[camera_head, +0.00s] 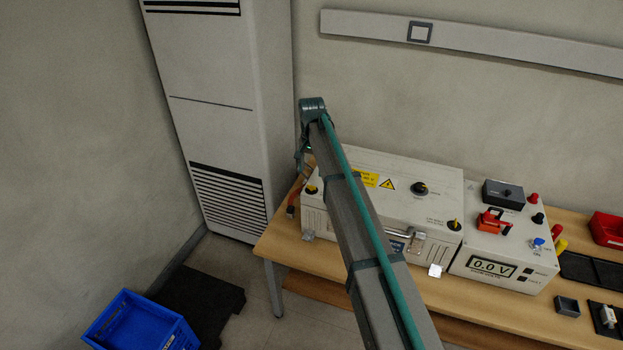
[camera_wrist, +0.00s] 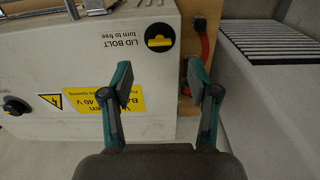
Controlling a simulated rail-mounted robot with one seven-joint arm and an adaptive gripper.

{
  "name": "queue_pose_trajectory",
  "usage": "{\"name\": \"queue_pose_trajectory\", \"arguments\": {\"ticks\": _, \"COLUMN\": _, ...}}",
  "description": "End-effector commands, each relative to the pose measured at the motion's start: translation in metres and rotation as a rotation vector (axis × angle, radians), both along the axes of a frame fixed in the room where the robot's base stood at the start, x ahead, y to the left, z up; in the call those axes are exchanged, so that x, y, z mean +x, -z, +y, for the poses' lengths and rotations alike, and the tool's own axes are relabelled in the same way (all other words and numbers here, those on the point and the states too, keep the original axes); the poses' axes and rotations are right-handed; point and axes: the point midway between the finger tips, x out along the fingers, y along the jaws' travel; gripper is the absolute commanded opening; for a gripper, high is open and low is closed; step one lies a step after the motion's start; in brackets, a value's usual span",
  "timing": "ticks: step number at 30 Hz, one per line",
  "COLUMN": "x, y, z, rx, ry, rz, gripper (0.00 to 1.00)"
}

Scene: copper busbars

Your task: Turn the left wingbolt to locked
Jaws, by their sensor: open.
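The left wingbolt, a yellow wing on a round black base, shows in the wrist view (camera_wrist: 158,39) near a corner of the white box lid, beside the print "LID BOLT turn to free". Its wing lies roughly level across that picture. In the head view the left wingbolt (camera_head: 311,189) is small at the left end of the white box (camera_head: 350,160). My gripper (camera_wrist: 160,84) is open and empty. Its two fingers are spread over the lid edge, with the bolt lying beyond the tips, between their lines and untouched. In the head view my arm partly hides the gripper.
Another yellow-topped bolt (camera_head: 454,225) and a black knob (camera_head: 419,188) are on the box. A metal latch (camera_head: 418,243) is at its front. A meter unit (camera_head: 490,268) stands to the right on the wooden bench (camera_head: 345,284). A tall vented cabinet (camera_head: 215,100) stands close at left.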

Motion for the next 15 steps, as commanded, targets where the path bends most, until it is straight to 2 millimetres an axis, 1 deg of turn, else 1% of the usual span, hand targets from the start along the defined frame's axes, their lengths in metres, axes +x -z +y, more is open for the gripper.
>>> {"name": "queue_pose_trajectory", "arguments": {"ticks": 1, "x": 0.001, "y": -0.010, "z": 0.000, "rx": 0.001, "ry": 0.000, "rz": -0.001, "gripper": 0.60}}
{"name": "queue_pose_trajectory", "arguments": {"ticks": 3, "x": 0.001, "y": -0.022, "z": 0.000, "rx": 0.000, "ry": 0.000, "rz": -0.002, "gripper": 0.60}}
{"name": "queue_pose_trajectory", "arguments": {"ticks": 6, "x": 0.001, "y": -0.035, "z": 0.000, "rx": 0.000, "ry": 0.000, "rz": 0.000, "gripper": 0.60}}
{"name": "queue_pose_trajectory", "arguments": {"ticks": 10, "x": 0.001, "y": -0.046, "z": 0.000, "rx": 0.000, "ry": 0.000, "rz": -0.001, "gripper": 0.60}}
{"name": "queue_pose_trajectory", "arguments": {"ticks": 15, "x": 0.000, "y": -0.051, "z": 0.000, "rx": 0.000, "ry": 0.000, "rz": 0.000, "gripper": 0.60}}
